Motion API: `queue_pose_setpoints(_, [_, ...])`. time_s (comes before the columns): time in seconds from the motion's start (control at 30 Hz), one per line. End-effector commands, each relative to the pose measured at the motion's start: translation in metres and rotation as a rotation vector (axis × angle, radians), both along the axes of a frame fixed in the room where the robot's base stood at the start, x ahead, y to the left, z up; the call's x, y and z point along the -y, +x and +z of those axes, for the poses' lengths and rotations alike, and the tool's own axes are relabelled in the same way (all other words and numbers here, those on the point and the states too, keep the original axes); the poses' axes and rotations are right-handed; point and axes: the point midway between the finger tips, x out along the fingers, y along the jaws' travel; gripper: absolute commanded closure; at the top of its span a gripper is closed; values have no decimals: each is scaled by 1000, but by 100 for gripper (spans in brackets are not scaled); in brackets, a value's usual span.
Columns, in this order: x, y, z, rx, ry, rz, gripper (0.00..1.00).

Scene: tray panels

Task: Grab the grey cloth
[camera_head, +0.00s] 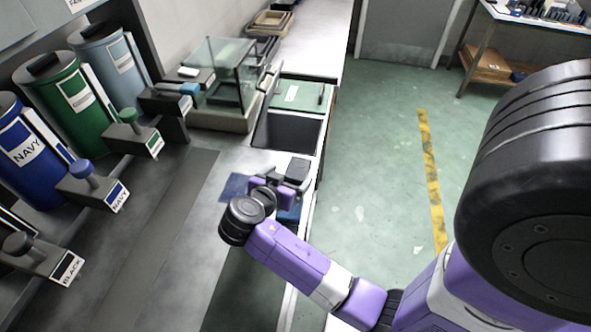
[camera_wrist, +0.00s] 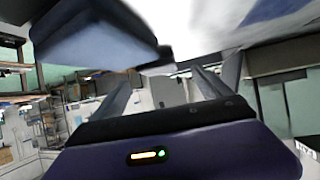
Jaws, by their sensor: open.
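I cannot make out a grey cloth for certain in either view. My gripper (camera_head: 277,183) is over the counter's right side, below the dark tray, with its fingertips mostly hidden by my wrist. In the wrist view its two fingers (camera_wrist: 168,92) stand apart with nothing seen between them. A flat dark blue piece (camera_head: 234,187) lies on the counter just left of my gripper. A blurred dark blue-grey object (camera_wrist: 95,38) fills the upper left of the wrist view, close to the left finger; I cannot tell what it is.
A dark open tray (camera_head: 285,132) lies beyond my gripper, with a glass-sided case (camera_head: 222,80) to its left. Blue (camera_head: 30,150) and green (camera_head: 62,100) canisters line the left side, with labelled stands before them.

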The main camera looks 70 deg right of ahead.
Motion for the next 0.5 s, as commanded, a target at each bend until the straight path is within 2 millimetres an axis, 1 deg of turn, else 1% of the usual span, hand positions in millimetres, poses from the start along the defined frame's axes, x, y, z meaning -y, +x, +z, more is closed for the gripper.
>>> queue_pose_setpoints(0.13, [14, -3, -6, -2, 1, -1, 12])
queue_pose_setpoints(0.3, [35, -6, -20, -3, 1, -2, 12])
queue_pose_setpoints(0.4, [43, -7, -25, -2, 1, 1, 12])
queue_pose_setpoints(0.5, [46, -7, -27, 0, 1, 2, 12])
